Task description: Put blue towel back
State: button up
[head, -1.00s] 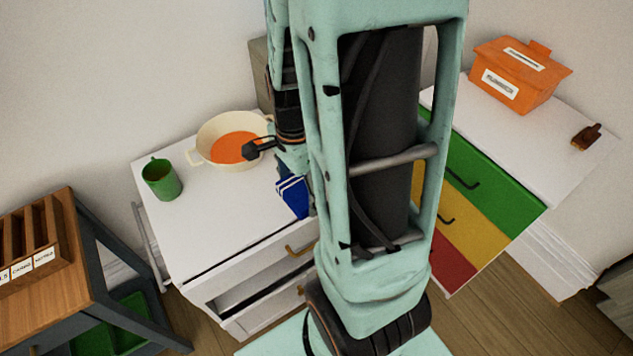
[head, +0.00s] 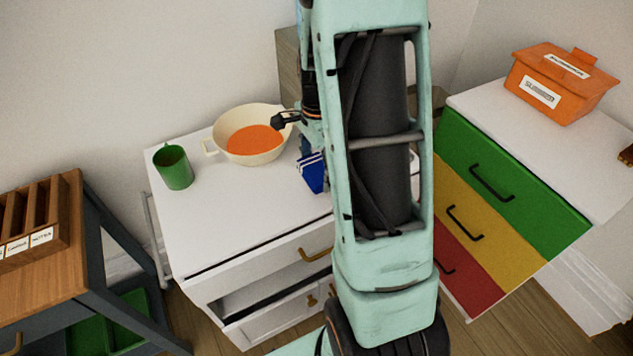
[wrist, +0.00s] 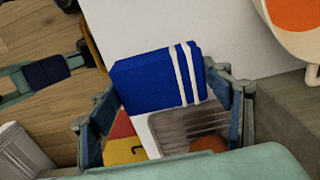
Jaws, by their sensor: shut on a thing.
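The blue towel (head: 312,173) with white stripes is folded into a small block. It shows at the right front of the white cabinet's top (head: 235,205) in the head view, partly hidden by my arm. In the wrist view the towel (wrist: 150,82) sits between the fingers of my gripper (wrist: 162,88), which is shut on it. I cannot tell whether the towel touches the cabinet. My fingertips are mostly hidden in the head view.
A cream pan (head: 250,148) with orange contents and a green mug (head: 173,167) stand on the cabinet. A thin rail (head: 152,232) runs along its left side. Coloured drawers (head: 500,190) stand right, under an orange box (head: 560,88). A wooden-topped cart (head: 60,265) stands left.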

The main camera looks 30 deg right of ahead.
aim_at(317, 177)
jog(key=shift+w+d+f+b, duration=0.1)
jog(key=shift+w+f+b, duration=0.15)
jog(key=shift+f+b, duration=0.65)
jog(key=shift+w+d+f+b, duration=0.15)
jog(key=shift+f+b, duration=0.4)
jog(key=shift+f, duration=0.55)
jog(key=shift+a, duration=0.1)
jog(key=shift+f, duration=0.2)
jog(key=o, duration=1.1)
jog(key=shift+r, duration=0.15)
notch_tip(317, 177, up, 12)
jog(key=shift+r+p, duration=0.1)
jog(key=shift+p, duration=0.7)
jog(key=shift+w, duration=0.1)
